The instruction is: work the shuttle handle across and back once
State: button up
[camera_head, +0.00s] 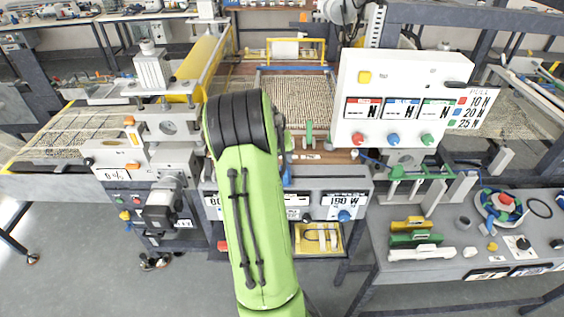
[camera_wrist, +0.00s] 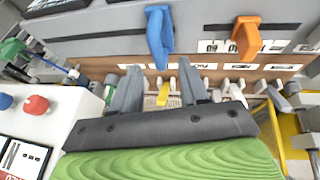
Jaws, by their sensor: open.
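My gripper (camera_wrist: 158,80) is open over the front of the machine in the wrist view, its two grey fingers apart. A small yellow piece (camera_wrist: 163,96) shows between the fingers; I cannot tell whether it touches them. A blue handle (camera_wrist: 158,38) stands just beyond the fingertips, and an orange handle (camera_wrist: 247,40) is to its right. The blue handle also shows beside my arm in the head view (camera_head: 287,176). No label marks which is the shuttle handle. My green arm hides most of the gripper in the head view.
A woven mesh bed (camera_head: 303,100) lies behind the slotted front panel. A white panel (camera_head: 400,105) with red, blue and green knobs stands right of the arm. A grey side bench (camera_head: 460,270) holds coloured blocks. A green upright handle (camera_head: 309,134) stands near the mesh.

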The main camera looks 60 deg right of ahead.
aim_at(285, 165)
jog(key=x, duration=0.4)
jog(key=shift+s+d+f, duration=0.2)
jog(key=shift+s+d, duration=0.05)
jog(key=shift+w+f, duration=0.1)
jog(key=shift+f, duration=0.1)
jog(key=shift+c, duration=0.3)
grip_shut()
